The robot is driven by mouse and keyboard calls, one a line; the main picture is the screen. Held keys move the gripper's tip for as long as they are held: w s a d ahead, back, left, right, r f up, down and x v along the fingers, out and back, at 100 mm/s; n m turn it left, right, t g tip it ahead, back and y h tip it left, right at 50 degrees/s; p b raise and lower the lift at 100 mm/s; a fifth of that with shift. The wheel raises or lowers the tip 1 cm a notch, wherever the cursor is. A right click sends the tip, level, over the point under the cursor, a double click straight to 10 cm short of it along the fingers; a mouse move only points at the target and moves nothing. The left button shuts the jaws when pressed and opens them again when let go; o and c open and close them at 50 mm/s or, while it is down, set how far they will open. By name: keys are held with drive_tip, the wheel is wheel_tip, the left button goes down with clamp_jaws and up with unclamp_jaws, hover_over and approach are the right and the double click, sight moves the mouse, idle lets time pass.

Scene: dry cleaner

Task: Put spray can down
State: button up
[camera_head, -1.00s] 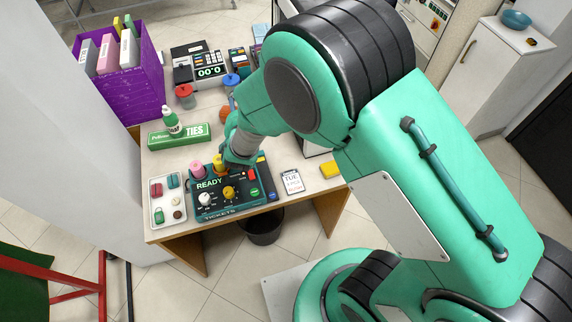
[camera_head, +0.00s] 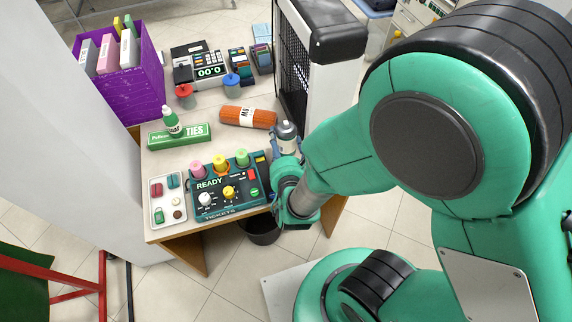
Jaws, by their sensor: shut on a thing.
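A grey spray can (camera_head: 286,130) shows its domed top above my gripper (camera_head: 284,149) at the right side of the desk. My gripper is shut on the spray can, and its fingers and wrist hide the can's lower part. The can looks about upright. I cannot tell whether its base touches the desk (camera_head: 180,227). The gripper is right of the green ticket machine (camera_head: 228,187) and in front of the white cabinet with a black grille (camera_head: 330,85).
An orange roll (camera_head: 248,117) lies behind the ticket machine. A green ties box (camera_head: 180,137), a green bottle (camera_head: 171,121), a small tray (camera_head: 155,222) and a cash register (camera_head: 190,58) stand left and behind. A black bin (camera_head: 262,232) stands below the desk's front edge.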

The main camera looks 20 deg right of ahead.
sight(283, 154)
drive_tip(key=shift+f+b, duration=0.8)
drive_tip(key=shift+f, duration=1.45)
drive_tip(key=shift+f+b, duration=0.65)
drive_tip(key=shift+f, duration=1.1)
drive_tip(key=shift+f, duration=0.25)
drive_tip(key=o, duration=1)
drive_tip(key=shift+o, duration=0.2)
drive_tip(key=shift+r, duration=0.1)
